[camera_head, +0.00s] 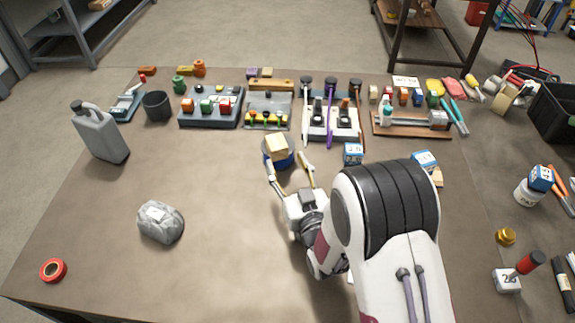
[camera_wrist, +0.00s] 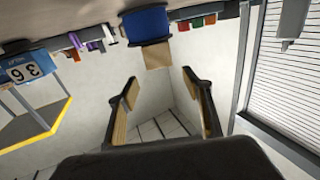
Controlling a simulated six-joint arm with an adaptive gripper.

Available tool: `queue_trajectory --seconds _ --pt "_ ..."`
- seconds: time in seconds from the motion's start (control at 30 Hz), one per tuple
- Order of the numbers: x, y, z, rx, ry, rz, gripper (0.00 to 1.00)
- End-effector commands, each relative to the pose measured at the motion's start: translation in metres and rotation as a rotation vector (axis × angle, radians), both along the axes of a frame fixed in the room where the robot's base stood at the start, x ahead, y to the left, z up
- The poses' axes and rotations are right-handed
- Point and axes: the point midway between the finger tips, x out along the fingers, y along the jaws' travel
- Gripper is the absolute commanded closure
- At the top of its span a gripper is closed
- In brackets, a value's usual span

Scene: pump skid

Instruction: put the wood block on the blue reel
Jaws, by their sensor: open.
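The wood block (camera_head: 277,144), a pale tan cube, sits on top of the blue reel (camera_head: 280,162) near the middle of the table. In the wrist view the picture is upside down: the blue reel (camera_wrist: 145,24) is at the top and the wood block (camera_wrist: 157,55) shows directly below it. My gripper (camera_head: 287,164) is open, with its fingers spread on the near side of the reel. In the wrist view my gripper (camera_wrist: 160,80) has nothing between its fingers, and the block is beyond the fingertips, apart from them.
A blue numbered cube (camera_head: 353,153) stands right of the reel, and another blue cube (camera_head: 424,160) is further right. Boards and fixtures, including a grey block board (camera_head: 211,121), line the back. A grey rock (camera_head: 160,222) and red tape roll (camera_head: 53,270) lie left, with bare table around them.

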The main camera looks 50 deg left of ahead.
Motion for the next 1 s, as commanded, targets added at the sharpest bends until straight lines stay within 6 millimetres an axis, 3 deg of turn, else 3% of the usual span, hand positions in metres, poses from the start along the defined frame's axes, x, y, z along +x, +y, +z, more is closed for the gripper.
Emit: queue_trajectory --seconds 0.57,0.77,1.0 --pt "0.006 -0.002 0.004 -0.007 0.002 -0.009 0.50" --pt "0.028 -0.012 0.018 -0.034 0.010 -0.046 0.50" --pt "0.077 -0.044 0.050 -0.105 0.037 -0.136 0.50"
